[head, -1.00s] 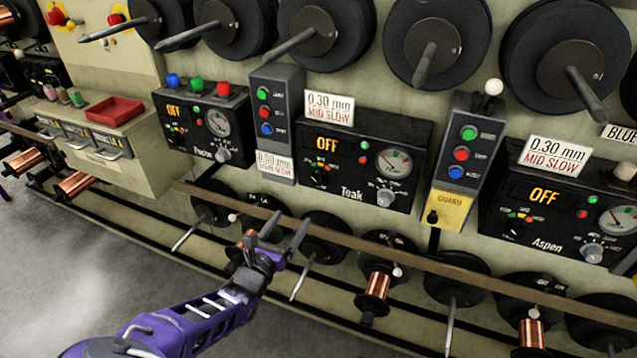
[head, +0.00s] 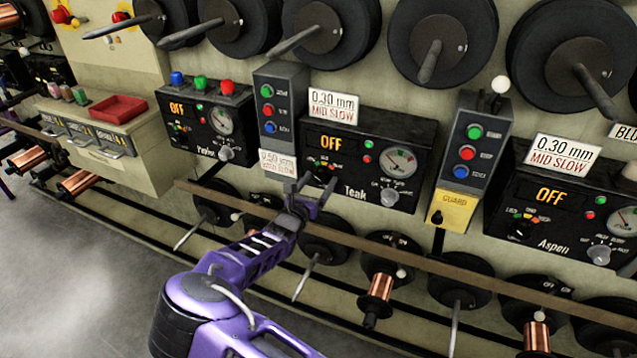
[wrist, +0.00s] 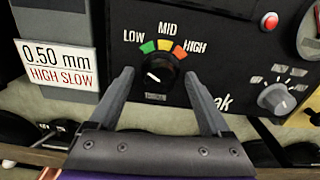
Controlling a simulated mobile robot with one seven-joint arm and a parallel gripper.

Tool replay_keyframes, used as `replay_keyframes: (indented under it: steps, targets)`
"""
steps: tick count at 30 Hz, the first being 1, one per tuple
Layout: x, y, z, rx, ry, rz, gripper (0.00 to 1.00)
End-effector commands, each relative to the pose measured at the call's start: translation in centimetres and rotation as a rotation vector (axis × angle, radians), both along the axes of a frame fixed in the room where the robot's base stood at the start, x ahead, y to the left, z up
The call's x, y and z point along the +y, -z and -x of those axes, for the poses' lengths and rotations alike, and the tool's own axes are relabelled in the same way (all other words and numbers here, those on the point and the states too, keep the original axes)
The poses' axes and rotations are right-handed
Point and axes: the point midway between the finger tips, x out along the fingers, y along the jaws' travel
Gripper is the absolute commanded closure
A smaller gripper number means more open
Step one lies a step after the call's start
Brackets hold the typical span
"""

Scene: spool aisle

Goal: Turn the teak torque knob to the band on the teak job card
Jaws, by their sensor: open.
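The Teak panel (head: 407,190) reads OFF. Its black torque knob (wrist: 160,68) sits below a coloured arc marked LOW, MID and HIGH in the wrist view. The knob's white mark is on its lower left side, away from MID. My gripper (head: 317,186) is open in front of the panel's lower left. In the wrist view its fingertips (wrist: 159,75) are on either side of the knob, with a gap each side; how near they are in depth I cannot tell. A card reading 0.30 mm MID SLOW (head: 333,104) stands on top of the Teak panel.
A 0.50 mm HIGH SLOW card (wrist: 59,68) is left of the Teak panel. A grey selector knob (wrist: 276,98) is to the right. A brown rail (head: 450,262) runs below the panels. A yellow guard (head: 454,210) and button column (head: 474,145) stand right.

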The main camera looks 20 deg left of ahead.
Motion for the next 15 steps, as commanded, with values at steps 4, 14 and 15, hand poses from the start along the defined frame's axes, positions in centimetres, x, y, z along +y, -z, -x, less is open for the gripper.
replay_keyframes:
  steps: [4,14,15]
  targets:
    - [-0.02,0.00,-0.06,0.000,0.000,0.000,0.19]
    - [-0.03,0.01,-0.03,0.000,0.001,0.000,0.64]
    - [-0.04,0.02,-0.03,0.000,0.001,0.000,0.71]
